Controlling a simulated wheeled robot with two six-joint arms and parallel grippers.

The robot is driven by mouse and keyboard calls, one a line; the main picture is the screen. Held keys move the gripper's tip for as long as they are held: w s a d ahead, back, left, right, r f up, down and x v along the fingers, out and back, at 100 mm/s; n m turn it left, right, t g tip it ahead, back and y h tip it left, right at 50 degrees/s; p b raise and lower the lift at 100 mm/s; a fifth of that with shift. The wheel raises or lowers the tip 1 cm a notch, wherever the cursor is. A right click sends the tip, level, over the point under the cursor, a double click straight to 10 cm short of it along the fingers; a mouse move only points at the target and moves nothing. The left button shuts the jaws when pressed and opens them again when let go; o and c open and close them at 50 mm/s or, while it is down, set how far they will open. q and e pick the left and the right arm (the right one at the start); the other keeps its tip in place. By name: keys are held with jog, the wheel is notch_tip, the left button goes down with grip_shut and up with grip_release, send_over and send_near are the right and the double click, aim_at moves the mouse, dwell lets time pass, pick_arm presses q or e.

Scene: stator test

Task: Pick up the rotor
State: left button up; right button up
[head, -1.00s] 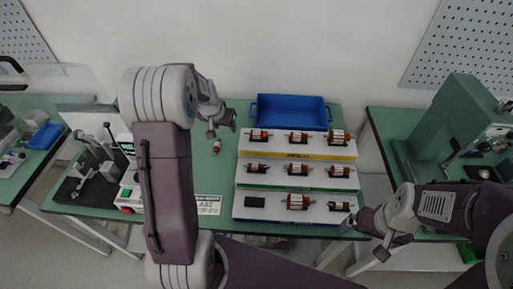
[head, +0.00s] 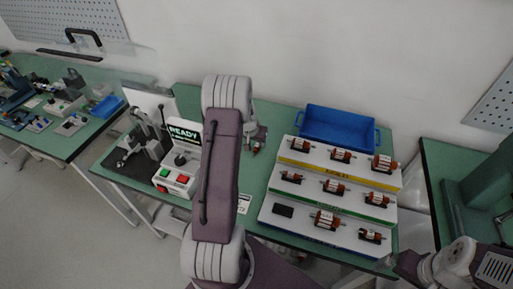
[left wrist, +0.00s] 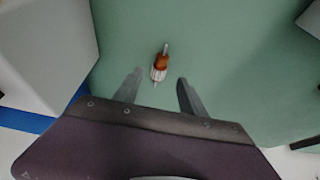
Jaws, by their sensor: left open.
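A small rotor with an orange-brown core, a white band and a thin metal shaft lies on the green tabletop in the left wrist view (left wrist: 160,65). In the head view it is a small reddish shape (head: 257,148), partly hidden by my left gripper (head: 257,137). In the left wrist view, my left gripper (left wrist: 159,80) is open and empty. Its two fingers point toward the rotor, whose near end lies between and just beyond the tips. My right gripper (head: 408,264) shows at the lower right of the head view, well away from the rotor; its jaws are unclear.
A stepped white rack (head: 290,215) with several rotors stands right of the loose rotor. A blue bin (head: 340,128) is behind it. A test station with a READY screen (head: 185,132) and red and green buttons stands left. Other tables flank this one.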

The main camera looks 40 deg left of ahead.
aim_at(257, 145)
pick_arm(q)
jog(key=x, duration=0.3)
jog(key=shift+w+d, duration=0.15)
jog(key=c, duration=0.6)
grip_shut()
notch_tip(257, 145, up, 10)
jog(key=shift+p, duration=0.3)
